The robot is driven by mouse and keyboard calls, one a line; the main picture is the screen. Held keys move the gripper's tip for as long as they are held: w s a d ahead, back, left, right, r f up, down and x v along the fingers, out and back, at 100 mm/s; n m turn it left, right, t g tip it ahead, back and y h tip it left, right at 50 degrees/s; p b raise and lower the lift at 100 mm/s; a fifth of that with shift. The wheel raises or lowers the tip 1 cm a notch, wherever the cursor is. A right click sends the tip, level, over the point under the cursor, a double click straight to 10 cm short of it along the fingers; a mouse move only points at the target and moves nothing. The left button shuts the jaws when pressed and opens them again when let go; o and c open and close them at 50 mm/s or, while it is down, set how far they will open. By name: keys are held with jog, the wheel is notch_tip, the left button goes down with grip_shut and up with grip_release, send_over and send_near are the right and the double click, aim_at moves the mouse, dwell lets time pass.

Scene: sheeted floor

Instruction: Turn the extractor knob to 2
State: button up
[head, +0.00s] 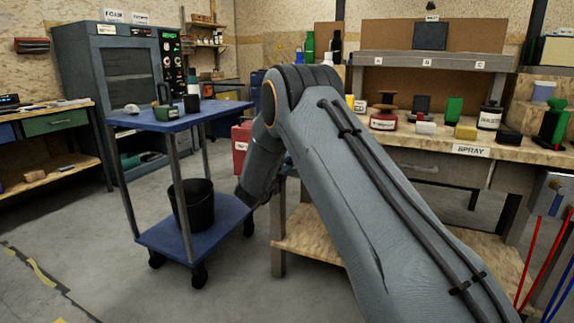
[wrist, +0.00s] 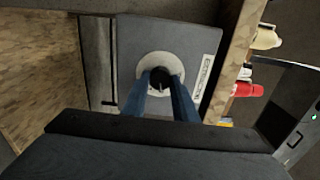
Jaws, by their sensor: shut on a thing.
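In the wrist view, the black extractor knob (wrist: 160,76) sits on a round pale dial (wrist: 147,64) fixed to a grey panel (wrist: 135,38). A white label (wrist: 208,70) runs sideways along the panel's right side; its text is too small to read surely. My gripper (wrist: 160,82) has its two blue-grey fingers on either side of the knob and is shut on it. The dial's numbers and the knob's exact setting cannot be read. In the head view my arm hides the gripper, and I cannot make out the knob.
In the wrist view, a wooden edge (wrist: 232,52) runs close to the panel's right, with red and cream objects beyond. In the head view, a blue cart (head: 195,245) holding a black bin (head: 192,205) stands left of my arm; a cluttered workbench (head: 540,153) stands right.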

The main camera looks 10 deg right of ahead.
jog(key=shift+a, duration=0.1)
dwell(0.5)
jog(key=o, duration=0.9)
jog(key=shift+o, duration=0.8)
jog(key=p+v, duration=0.1)
jog(key=v, duration=0.6)
jog(key=shift+s, duration=0.3)
jog(key=shift+a, duration=0.25)
